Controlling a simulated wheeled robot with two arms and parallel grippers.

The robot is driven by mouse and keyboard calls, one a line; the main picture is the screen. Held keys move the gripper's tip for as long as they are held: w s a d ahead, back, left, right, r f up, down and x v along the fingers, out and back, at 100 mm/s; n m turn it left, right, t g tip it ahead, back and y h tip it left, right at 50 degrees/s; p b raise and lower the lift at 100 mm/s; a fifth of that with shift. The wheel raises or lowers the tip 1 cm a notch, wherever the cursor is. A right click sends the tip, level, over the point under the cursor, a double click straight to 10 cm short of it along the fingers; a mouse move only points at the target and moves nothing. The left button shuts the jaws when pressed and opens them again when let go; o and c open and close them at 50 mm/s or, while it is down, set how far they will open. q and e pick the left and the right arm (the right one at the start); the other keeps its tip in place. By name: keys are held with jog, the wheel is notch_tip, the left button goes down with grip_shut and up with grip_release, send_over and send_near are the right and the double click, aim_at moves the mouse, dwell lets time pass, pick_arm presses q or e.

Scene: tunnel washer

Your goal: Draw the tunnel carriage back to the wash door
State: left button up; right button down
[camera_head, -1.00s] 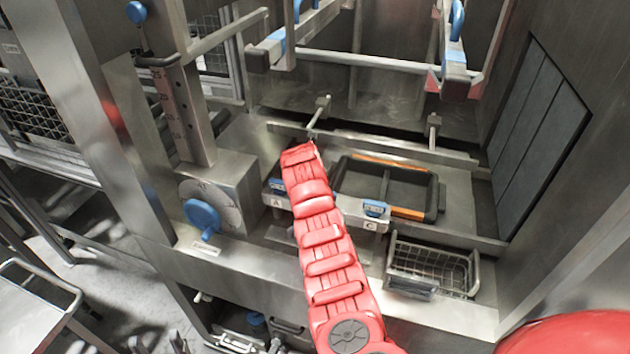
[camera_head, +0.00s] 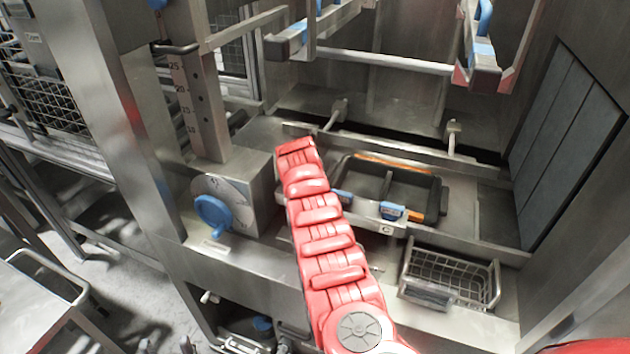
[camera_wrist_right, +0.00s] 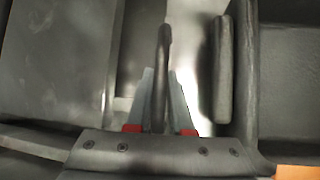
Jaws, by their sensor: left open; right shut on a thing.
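The tunnel carriage appears to be the dark tray (camera_head: 412,188) with orange strips, lying on the steel bench in mid-picture. My right gripper (camera_wrist_right: 162,100) is shut on a slim dark upright bar (camera_wrist_right: 163,50) in the right wrist view. A dark walled edge of the tray (camera_wrist_right: 248,70) shows to its right. In the head view my red right arm reaches to the tray's left and hides that gripper and the bar. My left gripper (camera_head: 166,347) barely shows at the bottom left edge, open and empty, away from the bench. I cannot make out the wash door with certainty.
A blue latch (camera_head: 393,211) sits at the label C on the bench front; another (camera_head: 342,197) is partly behind my arm. A blue-handled dial (camera_head: 214,213) stands left. A wire basket (camera_head: 450,278) is front right. Blue-topped arms (camera_head: 484,50) hang above.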

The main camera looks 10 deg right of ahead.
jog(key=w+a+b, duration=0.1)
jog(key=a+b, duration=0.1)
jog(key=b, duration=0.3)
jog(key=shift+w+a, duration=0.2)
jog(key=shift+r, duration=0.1)
jog(key=c, duration=0.8)
grip_release()
jog(key=shift+a, duration=0.1)
